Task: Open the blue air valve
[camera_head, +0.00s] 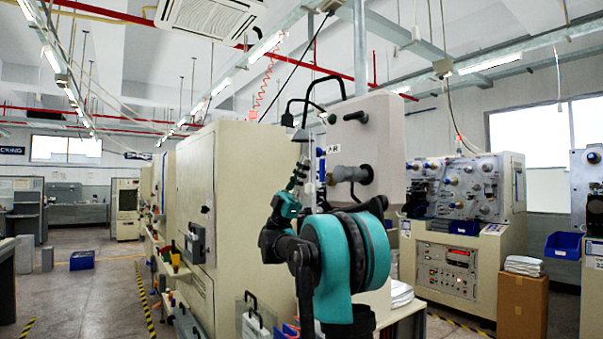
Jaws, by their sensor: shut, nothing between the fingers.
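A small blue part (320,153), which looks like the blue air valve, shows beside a clear vertical tube on the left side of the beige spindle head. It is small, and I cannot tell its handle position. My gripper (300,164) points up just to the left of it, shut and empty. In the picture a small gap lies between them; I cannot tell the depth between them. My teal and black arm hides the area below and to the right.
The beige machine cabinet (237,180) stands close on the left. The spindle head (362,130) with its dark spindle is to the right. A winding machine (465,240), a blue bin (563,245) and a cardboard box (522,305) stand further right.

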